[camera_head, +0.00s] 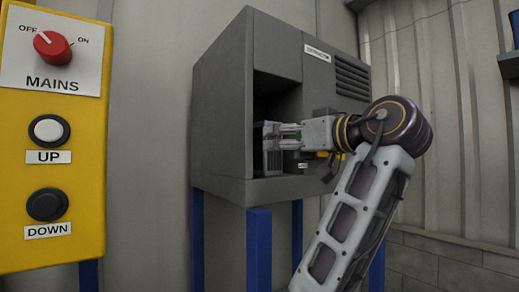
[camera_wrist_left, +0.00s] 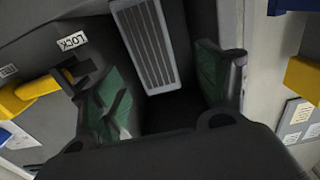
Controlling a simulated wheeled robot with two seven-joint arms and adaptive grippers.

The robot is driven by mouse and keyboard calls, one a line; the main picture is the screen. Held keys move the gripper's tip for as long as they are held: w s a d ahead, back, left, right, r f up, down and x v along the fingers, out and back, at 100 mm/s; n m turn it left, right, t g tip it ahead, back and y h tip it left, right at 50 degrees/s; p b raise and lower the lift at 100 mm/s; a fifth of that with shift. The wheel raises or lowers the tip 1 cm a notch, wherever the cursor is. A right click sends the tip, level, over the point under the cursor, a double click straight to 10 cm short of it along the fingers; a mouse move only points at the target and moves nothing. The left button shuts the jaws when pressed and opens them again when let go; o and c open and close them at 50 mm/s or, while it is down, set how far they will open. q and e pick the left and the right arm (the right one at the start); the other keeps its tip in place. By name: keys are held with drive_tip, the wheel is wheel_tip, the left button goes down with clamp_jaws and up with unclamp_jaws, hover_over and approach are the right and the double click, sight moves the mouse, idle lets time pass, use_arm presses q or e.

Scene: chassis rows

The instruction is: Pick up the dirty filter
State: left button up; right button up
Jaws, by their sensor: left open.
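The filter is a grey slatted block (camera_head: 271,150) in the open bay of the grey cabinet (camera_head: 222,120). In the left wrist view the filter (camera_wrist_left: 148,45) shows pale slats in a light frame, ahead of the fingers. My left gripper (camera_head: 290,132) reaches into the bay from the right. In the left wrist view my left gripper (camera_wrist_left: 160,88) is open, with one green pad on each side of the filter's near end. Gaps show beside the filter, and I see no clear contact. My right gripper is not in view.
A yellow lock handle (camera_wrist_left: 40,88) beside a LOCK label (camera_wrist_left: 71,41) is close to one finger. The cabinet stands on blue legs (camera_head: 258,250). A yellow control panel (camera_head: 50,140) with a red MAINS knob (camera_head: 52,47) is at the left.

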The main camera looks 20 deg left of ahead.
sight(262, 141)
use_arm(q)
drive_tip(key=p+x, duration=0.1)
drive_tip(key=x, duration=0.3)
drive_tip(key=shift+w+a, duration=0.55)
drive_tip(key=shift+a, duration=0.05)
drive_tip(key=shift+w+a+r+p, duration=0.1)
drive_tip(key=shift+w+a+p, duration=0.15)
drive_tip(key=shift+w+p, duration=0.05)
drive_tip(key=shift+p+x, duration=0.55)
drive_tip(key=shift+x, duration=0.5)
drive_tip(key=shift+w+p+x, duration=0.2)
drive_tip(key=shift+p+x, duration=0.15)
drive_tip(key=shift+x, duration=0.85)
drive_tip(key=shift+d, duration=0.25)
